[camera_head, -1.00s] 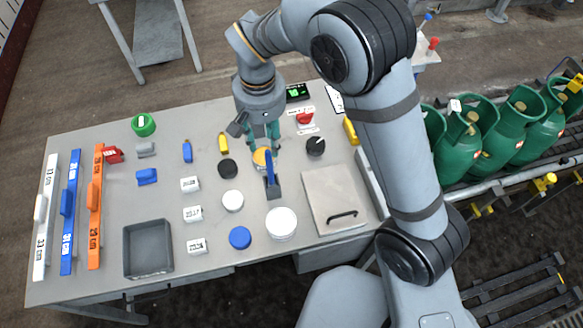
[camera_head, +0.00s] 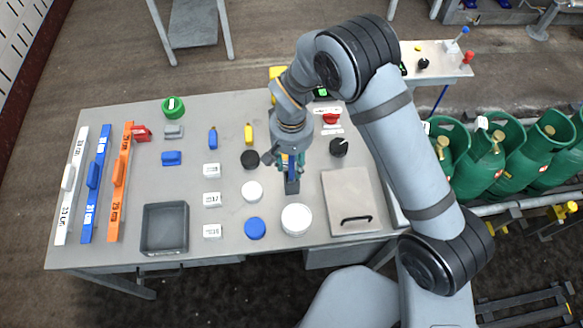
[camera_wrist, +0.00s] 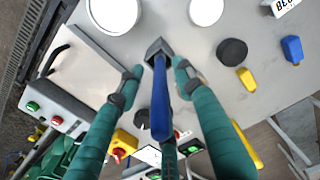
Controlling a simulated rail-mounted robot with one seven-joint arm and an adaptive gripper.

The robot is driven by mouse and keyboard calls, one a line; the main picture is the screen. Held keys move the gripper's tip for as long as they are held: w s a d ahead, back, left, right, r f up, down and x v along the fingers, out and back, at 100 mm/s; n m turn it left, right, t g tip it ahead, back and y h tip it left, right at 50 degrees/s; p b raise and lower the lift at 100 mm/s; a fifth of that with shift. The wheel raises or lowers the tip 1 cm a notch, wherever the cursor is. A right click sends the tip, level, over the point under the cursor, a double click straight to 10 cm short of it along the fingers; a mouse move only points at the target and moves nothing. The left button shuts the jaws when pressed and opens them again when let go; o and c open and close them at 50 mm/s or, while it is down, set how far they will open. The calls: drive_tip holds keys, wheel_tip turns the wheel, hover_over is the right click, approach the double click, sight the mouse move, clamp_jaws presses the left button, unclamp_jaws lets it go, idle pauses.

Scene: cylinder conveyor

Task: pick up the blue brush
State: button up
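The blue brush (camera_wrist: 160,98) stands with its blue handle up in a dark grey block (camera_wrist: 158,48) on the table. In the head view only a bit of the brush (camera_head: 291,168) shows, above its block (camera_head: 292,187). My gripper (camera_wrist: 157,74) has its teal fingers spread, one on each side of the blue handle. Gaps show between the fingers and the handle in the wrist view. In the head view my gripper (camera_head: 291,163) is low over the block and hides much of the handle.
A white disc (camera_head: 296,219), another white disc (camera_head: 252,191) and a black disc (camera_head: 250,159) lie near the block. A black knob (camera_head: 339,147) and a lidded panel with handle (camera_head: 347,203) are to the right. A grey tray (camera_head: 165,229) stands at front left.

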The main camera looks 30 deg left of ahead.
drive_tip(key=shift+f, duration=0.15)
drive_tip(key=shift+c, duration=1.1)
clamp_jaws()
